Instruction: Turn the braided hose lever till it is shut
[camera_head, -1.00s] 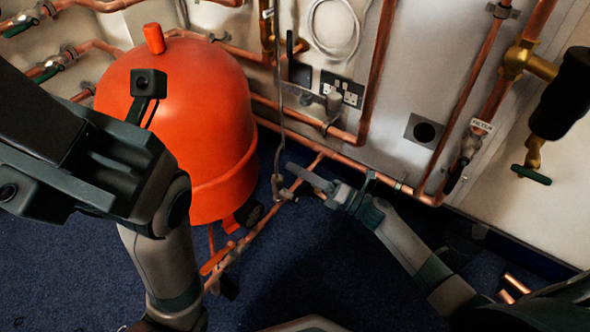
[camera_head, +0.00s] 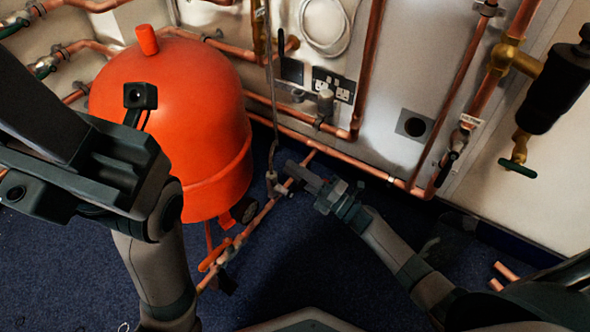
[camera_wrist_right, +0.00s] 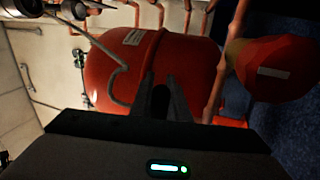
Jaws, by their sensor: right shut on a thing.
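The grey braided hose (camera_head: 271,95) hangs down beside the orange tank to a small valve (camera_head: 274,184) on a low copper pipe. It also shows as a curved grey line in the right wrist view (camera_wrist_right: 104,48). My right gripper (camera_head: 290,168) reaches in from the lower right, its fingertips beside the valve. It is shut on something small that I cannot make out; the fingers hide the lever. In the right wrist view the two fingers (camera_wrist_right: 163,88) stand close together in front of the tank. My left arm is at the left; its fingers cannot be made out.
The orange tank (camera_head: 205,95) stands just left of the valve. Copper pipes (camera_head: 335,154) run along the wall behind and right of my right gripper. In the right wrist view a second red rounded body (camera_wrist_right: 275,75) is at the right. Blue floor (camera_head: 285,265) is clear in front.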

